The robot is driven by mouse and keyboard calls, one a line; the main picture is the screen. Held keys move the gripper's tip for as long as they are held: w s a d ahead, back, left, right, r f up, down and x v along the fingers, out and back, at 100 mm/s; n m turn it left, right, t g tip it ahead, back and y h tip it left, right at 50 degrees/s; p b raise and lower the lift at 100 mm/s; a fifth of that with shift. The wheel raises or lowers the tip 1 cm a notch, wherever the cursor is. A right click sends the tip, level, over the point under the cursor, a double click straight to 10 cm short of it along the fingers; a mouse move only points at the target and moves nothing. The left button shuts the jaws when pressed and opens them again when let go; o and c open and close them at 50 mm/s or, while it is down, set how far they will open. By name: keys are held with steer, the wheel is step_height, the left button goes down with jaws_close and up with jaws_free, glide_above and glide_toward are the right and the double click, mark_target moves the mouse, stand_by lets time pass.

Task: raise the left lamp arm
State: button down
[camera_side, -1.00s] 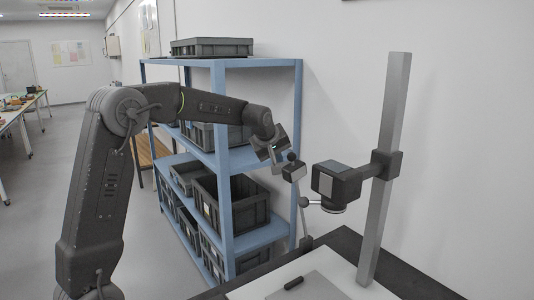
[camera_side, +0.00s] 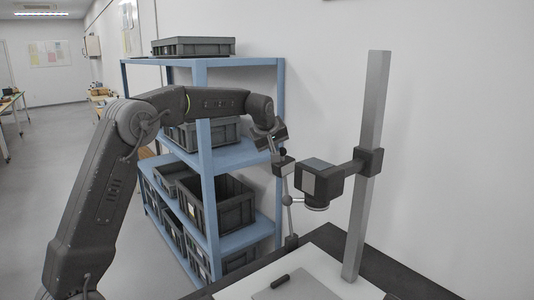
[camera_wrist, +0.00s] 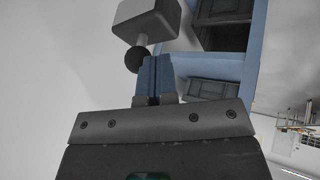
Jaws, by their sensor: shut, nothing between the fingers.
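The left lamp arm (camera_side: 288,205) is a thin upright rod with a ball joint, standing left of the camera stand in the side view. It carries a small grey lamp head (camera_side: 283,167) at its top. The lamp head (camera_wrist: 147,20) also shows at the top of the wrist view, with a round black knob (camera_wrist: 137,59) under it. My gripper (camera_side: 281,148) is close above the lamp head. In the wrist view its blue fingers (camera_wrist: 155,78) are together and empty, beside the knob. Whether they touch it I cannot tell.
A dark camera (camera_side: 325,182) is clamped on a tall grey column (camera_side: 369,160) just right of the lamp. A blue shelf (camera_side: 208,190) with grey crates stands behind my arm. A small black object (camera_side: 280,281) lies on the white board (camera_side: 345,286).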

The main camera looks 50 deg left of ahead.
steer(key=shift+g, duration=0.3)
steer(key=w, duration=0.3)
steer(key=w+r, duration=0.1)
steer(key=w, duration=0.1)
steer(key=shift+w, duration=0.1)
steer(key=shift+w+d+r, duration=0.1)
steer(key=shift+w, duration=0.65)
steer(key=shift+s, duration=0.15)
